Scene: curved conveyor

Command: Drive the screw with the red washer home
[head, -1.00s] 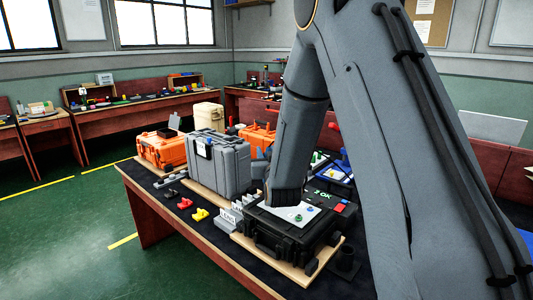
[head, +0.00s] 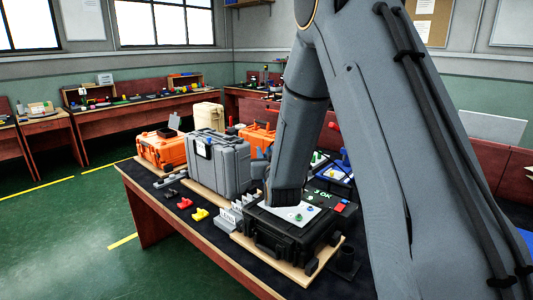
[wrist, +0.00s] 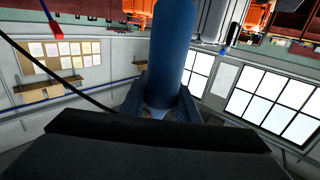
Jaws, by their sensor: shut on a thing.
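My gripper (wrist: 162,108) is shut on a blue cylindrical tool (wrist: 172,45), which fills the upper middle of the wrist view. In the head view my forearm reaches down over the left part of the white plate (head: 318,211) on an open black case (head: 280,236). A green washer (head: 298,217) and a small blue one (head: 309,208) show on the plate. My arm hides the plate's left part and the tool's tip. I cannot make out a red washer or its screw there.
A green readout (head: 321,191) seems to say "3 OK". A red block (head: 340,206) sits at the case's right side. A grey case (head: 219,165) stands to the left. Yellow (head: 200,214) and red (head: 185,203) parts lie on the bench. The green floor at left is clear.

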